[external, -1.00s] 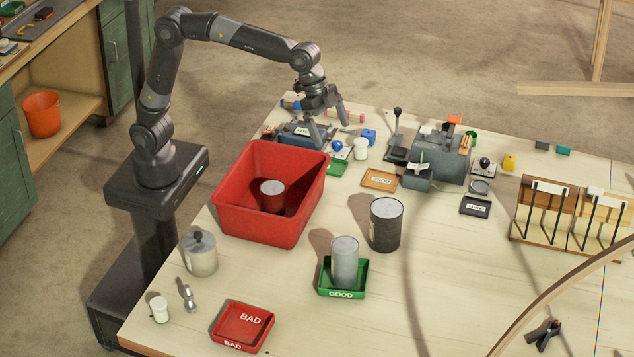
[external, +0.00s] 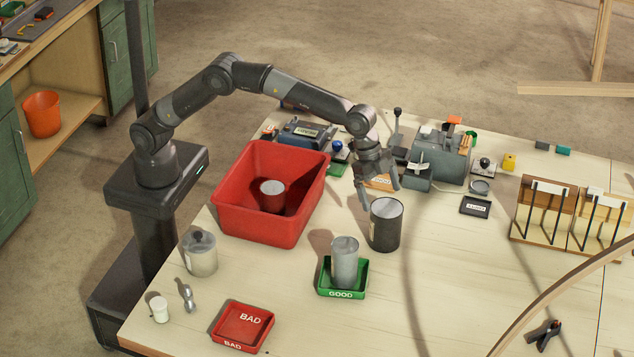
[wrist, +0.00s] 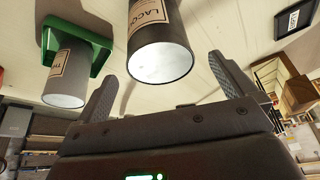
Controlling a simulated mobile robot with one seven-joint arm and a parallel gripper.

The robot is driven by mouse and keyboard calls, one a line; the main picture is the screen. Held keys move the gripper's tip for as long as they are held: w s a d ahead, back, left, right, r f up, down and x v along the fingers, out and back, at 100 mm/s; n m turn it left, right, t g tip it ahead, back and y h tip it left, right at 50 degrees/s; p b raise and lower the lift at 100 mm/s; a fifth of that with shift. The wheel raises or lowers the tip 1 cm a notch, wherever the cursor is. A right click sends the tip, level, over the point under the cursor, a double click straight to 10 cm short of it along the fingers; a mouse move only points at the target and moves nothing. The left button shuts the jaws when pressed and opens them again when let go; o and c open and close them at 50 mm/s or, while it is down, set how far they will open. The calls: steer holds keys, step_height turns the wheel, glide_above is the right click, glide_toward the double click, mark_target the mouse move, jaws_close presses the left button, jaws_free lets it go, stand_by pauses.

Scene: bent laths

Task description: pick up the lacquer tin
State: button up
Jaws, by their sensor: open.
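The lacquer tin (external: 385,228) is a dark grey cylinder with a pale lid, standing upright on the table right of the green GOOD tray. In the wrist view its tan label reading "LACQ" shows on the tin (wrist: 158,38), whose pale lid faces the camera. My gripper (external: 381,196) is open, with its fingers pointing down just behind and above the tin. In the wrist view the tin appears ahead, between the two spread fingers (wrist: 165,85). Nothing is held, and I see no clear contact with the tin.
A lighter grey tin (external: 345,262) stands in the green GOOD tray (external: 342,293), close by on the left. A red bin (external: 258,228) holding a red tin is farther left. A grey machine (external: 440,155) stands behind right.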

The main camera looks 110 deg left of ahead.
mark_target(386, 206)
steer(key=x, duration=0.6)
steer(key=shift+w+d+f, duration=0.1)
steer(key=shift+w+d, duration=0.15)
steer(key=shift+w, duration=0.05)
steer(key=shift+c, duration=0.4)
steer(key=c, duration=1.2)
steer(key=shift+c, duration=0.3)
